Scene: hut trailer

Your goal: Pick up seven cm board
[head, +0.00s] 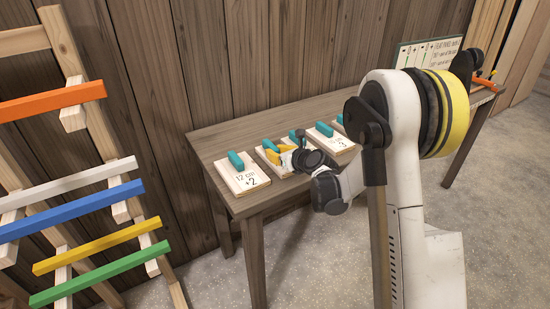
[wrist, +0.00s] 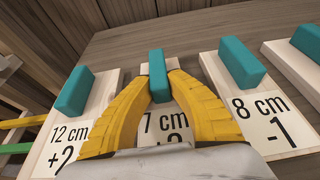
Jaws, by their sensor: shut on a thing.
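The seven cm board is a pale wooden board with a teal block handle (wrist: 156,70) and a printed "7 cm" label (wrist: 168,122). It lies on the wooden table, in the middle of the wrist view. My gripper (wrist: 160,88) has its yellow fingers closed on the teal handle from both sides. In the head view, my gripper (head: 281,154) is over the second board from the left. The lower part of the label and most of the board are hidden by the fingers and wrist.
The 12 cm board (head: 243,179) lies close on the left, and the 8 cm board (wrist: 258,115) close on the right. More boards lie farther right on the table (head: 235,136). A plank wall stands behind. A rack with coloured bars (head: 75,208) stands at the left.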

